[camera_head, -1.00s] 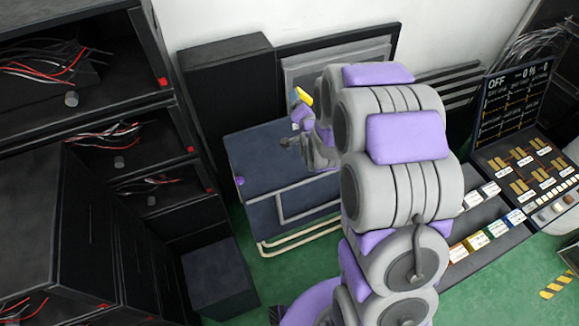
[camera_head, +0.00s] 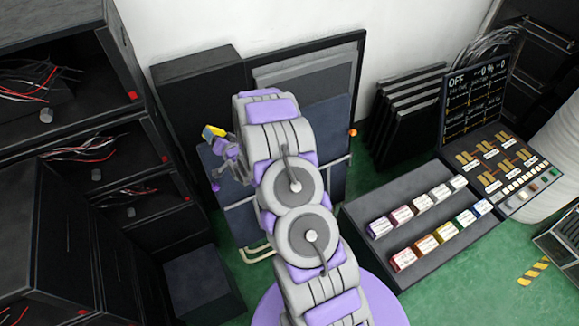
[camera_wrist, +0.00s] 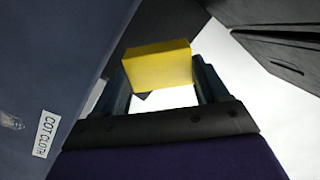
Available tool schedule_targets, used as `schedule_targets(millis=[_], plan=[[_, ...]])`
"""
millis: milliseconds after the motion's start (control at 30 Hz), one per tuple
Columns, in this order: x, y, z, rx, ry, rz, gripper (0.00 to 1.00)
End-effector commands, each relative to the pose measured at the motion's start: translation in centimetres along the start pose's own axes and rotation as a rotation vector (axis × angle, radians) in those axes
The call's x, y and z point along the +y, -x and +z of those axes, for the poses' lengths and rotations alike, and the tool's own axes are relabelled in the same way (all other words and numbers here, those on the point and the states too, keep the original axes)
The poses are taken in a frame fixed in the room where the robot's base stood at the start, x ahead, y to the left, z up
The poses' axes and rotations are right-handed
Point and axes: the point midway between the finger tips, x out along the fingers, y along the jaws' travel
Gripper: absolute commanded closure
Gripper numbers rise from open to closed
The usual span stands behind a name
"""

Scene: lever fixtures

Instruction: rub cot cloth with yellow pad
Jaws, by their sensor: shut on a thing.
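The yellow pad (camera_wrist: 157,65) is held between the two fingers of my gripper (camera_wrist: 165,88), which is shut on it. In the head view the yellow pad (camera_head: 214,131) shows at the tip of my gripper (camera_head: 221,143), over the left end of the cot. The cot cloth (camera_head: 333,125) is a dark blue panel, largely hidden behind my arm. In the wrist view the cot cloth (camera_wrist: 45,65), with a "COT CLOTH" label, fills the left side. The pad appears apart from it there, though the depth is hard to judge.
Black shelves with loose wires (camera_head: 95,155) stand at the left. A tall black cabinet (camera_head: 195,95) and grey panels are behind the cot. A low bench of coloured blocks (camera_head: 420,225) and a control panel (camera_head: 495,155) are at the right. Green floor is open in front.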

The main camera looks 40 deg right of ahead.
Motion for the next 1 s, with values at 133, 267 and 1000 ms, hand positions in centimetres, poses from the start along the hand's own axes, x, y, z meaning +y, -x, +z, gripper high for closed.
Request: schedule_targets(millis=[133,267,1000], plan=[[6.2,-0.2,-0.6,0.02,-0.009,0.03,0.51],[10.7,0.2,-0.8,0.034,-0.014,0.046,0.51],[31.4,8.5,1.0,0.102,-0.031,0.107,0.51]])
